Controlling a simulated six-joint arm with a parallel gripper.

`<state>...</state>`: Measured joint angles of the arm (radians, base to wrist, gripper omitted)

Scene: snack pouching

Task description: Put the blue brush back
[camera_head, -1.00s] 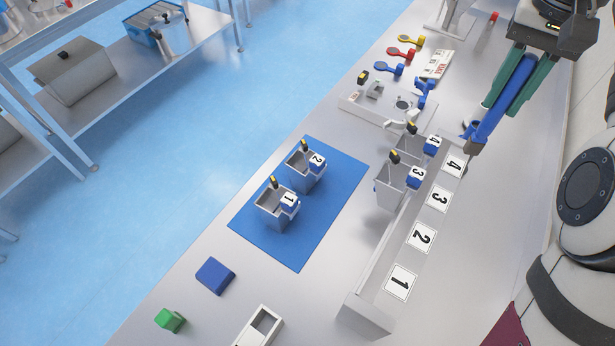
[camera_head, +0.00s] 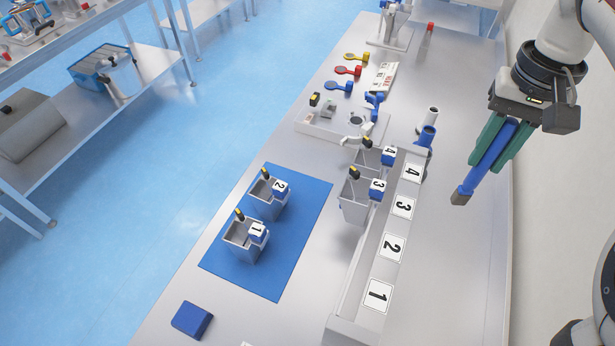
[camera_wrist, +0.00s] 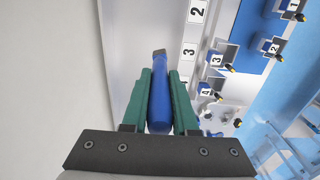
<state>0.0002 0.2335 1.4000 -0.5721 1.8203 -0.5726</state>
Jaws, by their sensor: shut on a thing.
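My gripper (camera_head: 496,160) has green fingers and is shut on the blue brush (camera_head: 487,176), which hangs tilted with its dark end (camera_head: 461,198) down and to the left. In the wrist view, the brush (camera_wrist: 159,100) lies between both green fingers, with its dark end pointing away from the gripper. The brush appears clear of the table, right of the numbered rail. A blue upright cup-like holder (camera_head: 428,137) stands at the far end of the rail, up and left of the brush. Its inside is not clear.
A white cylinder (camera_head: 431,116) stands beside the blue holder. The numbered rail (camera_head: 392,247) runs along the table, with grey bins (camera_head: 354,205) on its left. More bins stand on a blue mat (camera_head: 280,283). The table right of the rail is clear.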

